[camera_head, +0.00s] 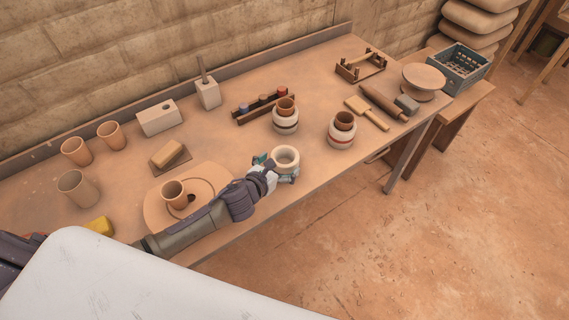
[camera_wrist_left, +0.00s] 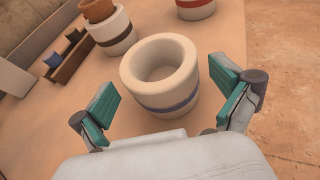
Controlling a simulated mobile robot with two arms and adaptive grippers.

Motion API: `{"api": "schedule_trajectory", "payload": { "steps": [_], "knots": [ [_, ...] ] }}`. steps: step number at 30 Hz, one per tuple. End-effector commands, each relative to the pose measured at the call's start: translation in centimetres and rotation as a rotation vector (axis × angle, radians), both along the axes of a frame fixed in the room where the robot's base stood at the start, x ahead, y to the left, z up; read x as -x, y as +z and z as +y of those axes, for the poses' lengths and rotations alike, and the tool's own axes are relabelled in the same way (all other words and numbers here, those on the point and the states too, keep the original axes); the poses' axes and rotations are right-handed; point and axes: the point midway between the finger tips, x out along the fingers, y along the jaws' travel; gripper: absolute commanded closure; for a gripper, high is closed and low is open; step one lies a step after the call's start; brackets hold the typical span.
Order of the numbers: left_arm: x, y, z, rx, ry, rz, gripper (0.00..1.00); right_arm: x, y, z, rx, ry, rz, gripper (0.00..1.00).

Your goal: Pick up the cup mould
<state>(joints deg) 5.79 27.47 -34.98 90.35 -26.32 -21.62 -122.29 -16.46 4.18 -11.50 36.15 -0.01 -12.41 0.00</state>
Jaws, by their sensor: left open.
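A round white cup mould (camera_head: 286,154) with a blue band and an empty hollow stands upright near the table's front edge. It fills the middle of the left wrist view (camera_wrist_left: 165,98). My left gripper (camera_head: 276,168) is open at the mould, its teal-padded fingers spread on either side. In the left wrist view the fingertips (camera_wrist_left: 164,84) show gaps to the mould on both sides. Two similar moulds hold brown cups: one with a dark band (camera_head: 285,124) behind, one with a red band (camera_head: 341,140) to the right. My right gripper is not in view.
A wooden rack with small jars (camera_head: 240,115) stands behind the moulds. A round board (camera_head: 150,212) with a clay cup (camera_head: 174,192) lies left, beneath my left arm. A wooden paddle (camera_head: 372,117) and rolling pin (camera_head: 380,102) lie right. Bare table surrounds the mould.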

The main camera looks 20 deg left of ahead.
Motion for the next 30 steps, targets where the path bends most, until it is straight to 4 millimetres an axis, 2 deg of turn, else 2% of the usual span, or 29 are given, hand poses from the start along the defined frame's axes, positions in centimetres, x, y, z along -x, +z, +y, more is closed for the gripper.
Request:
{"api": "schedule_trajectory", "payload": {
  "steps": [3,6,14,17,26,27,30],
  "knots": [
    [-1.7,-0.7,-0.3,0.002,0.003,-0.002,0.0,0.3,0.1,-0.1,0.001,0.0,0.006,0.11],
    [-2.6,-1.1,-0.5,0.0,0.002,-0.001,0.0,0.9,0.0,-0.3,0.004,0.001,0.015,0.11],
    [-2.9,-1.3,-0.6,0.0,0.0,-0.001,0.0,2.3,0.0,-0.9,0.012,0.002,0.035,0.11],
    [-2.8,-1.3,-0.6,0.0,0.0,-0.001,0.13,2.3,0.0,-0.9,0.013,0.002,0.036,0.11],
    [-2.8,-1.3,-0.6,0.001,0.001,-0.001,0.63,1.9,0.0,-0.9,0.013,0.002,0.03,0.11],
    [-2.9,-1.1,-0.6,0.002,0.0,-0.003,0.67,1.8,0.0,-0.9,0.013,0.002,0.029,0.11],
    [-2.9,-1.2,-0.6,0.002,0.0,-0.003,0.67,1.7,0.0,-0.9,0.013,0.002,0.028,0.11]
  ]
}}
